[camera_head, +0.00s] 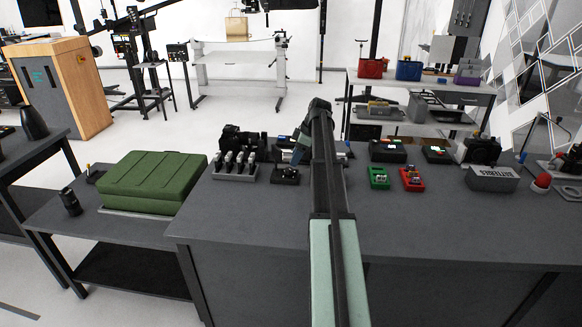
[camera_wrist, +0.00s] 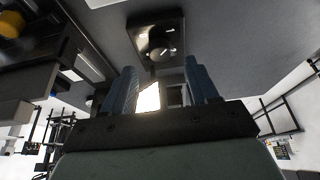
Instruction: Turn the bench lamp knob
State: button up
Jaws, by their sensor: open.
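A small dark box with a round black knob (camera_wrist: 158,45) is in the upper middle of the wrist view, just beyond my fingertips. In the head view a small black box with a knob (camera_head: 286,175) stands on the grey bench, close under my gripper (camera_head: 299,151). My gripper also shows in the wrist view (camera_wrist: 161,78), with its two blue-grey fingers apart on either side of the line to the knob. I see nothing held between them. A bright white patch shows between the fingers. My arm hides part of the bench behind the knob.
Left of the knob box stands a grey holder with several upright pieces (camera_head: 235,168). Green (camera_head: 379,178) and red (camera_head: 412,179) switch boxes stand to the right, then a grey batteries box (camera_head: 491,179). A green case (camera_head: 153,182) lies on the left table. The bench front is clear.

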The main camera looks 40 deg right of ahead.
aim_at(289, 169)
jog(key=shift+x, duration=2.65)
jog(key=shift+c, duration=0.3)
jog(key=c, duration=1)
